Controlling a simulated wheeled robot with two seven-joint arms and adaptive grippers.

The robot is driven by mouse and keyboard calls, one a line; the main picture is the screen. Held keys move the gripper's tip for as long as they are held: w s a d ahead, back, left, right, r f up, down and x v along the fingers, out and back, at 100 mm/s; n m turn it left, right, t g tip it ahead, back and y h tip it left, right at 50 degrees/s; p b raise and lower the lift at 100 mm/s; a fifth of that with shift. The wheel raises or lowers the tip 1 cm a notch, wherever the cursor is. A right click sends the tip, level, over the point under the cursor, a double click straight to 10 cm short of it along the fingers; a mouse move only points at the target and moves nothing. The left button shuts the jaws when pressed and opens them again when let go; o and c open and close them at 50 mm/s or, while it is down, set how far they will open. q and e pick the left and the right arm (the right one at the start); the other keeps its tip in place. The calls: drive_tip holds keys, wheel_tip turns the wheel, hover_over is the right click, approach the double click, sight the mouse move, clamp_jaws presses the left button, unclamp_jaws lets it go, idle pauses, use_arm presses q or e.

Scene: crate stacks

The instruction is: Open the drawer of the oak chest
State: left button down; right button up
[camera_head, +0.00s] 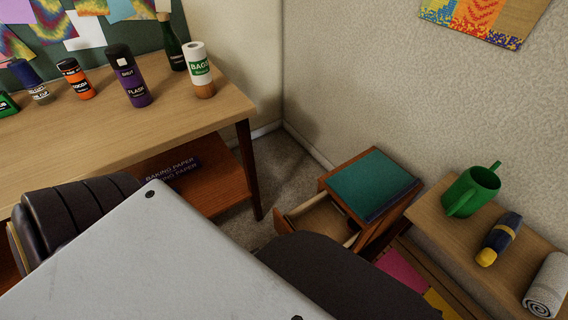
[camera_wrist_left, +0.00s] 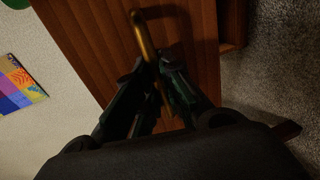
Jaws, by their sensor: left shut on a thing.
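The oak chest (camera_head: 329,183) stands near the corner, with a teal and blue item covering most of its top. Its drawer (camera_head: 318,219) is pulled partly out towards the left, and its hollow inside shows. In the left wrist view the reddish-brown drawer front (camera_wrist_left: 190,30) carries a brass bar handle (camera_wrist_left: 143,35). My left gripper (camera_wrist_left: 158,72) is shut on the handle, one dark finger on either side of it. In the head view my own body and arm parts hide the drawer's near end, the handle and the left gripper. My right gripper is in neither view.
A long table (camera_head: 150,125) with several bottles and cans stands at the left. A low wooden bench (camera_head: 435,221) at the right bears a green mug (camera_head: 470,190), a dark blue bottle (camera_head: 499,238) and a rolled towel (camera_head: 547,285). Carpet (camera_head: 285,165) is bare between table and chest.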

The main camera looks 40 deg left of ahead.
use_arm(q)
drive_tip(key=c, duration=1.5)
unclamp_jaws()
drive_tip(key=shift+c, duration=0.2)
drive_tip(key=shift+s, duration=0.1)
drive_tip(key=v, duration=1.1)
drive_tip(key=shift+s+a, duration=0.2)
drive_tip(key=shift+s, duration=0.15)
drive_tip(key=shift+s, duration=0.1)
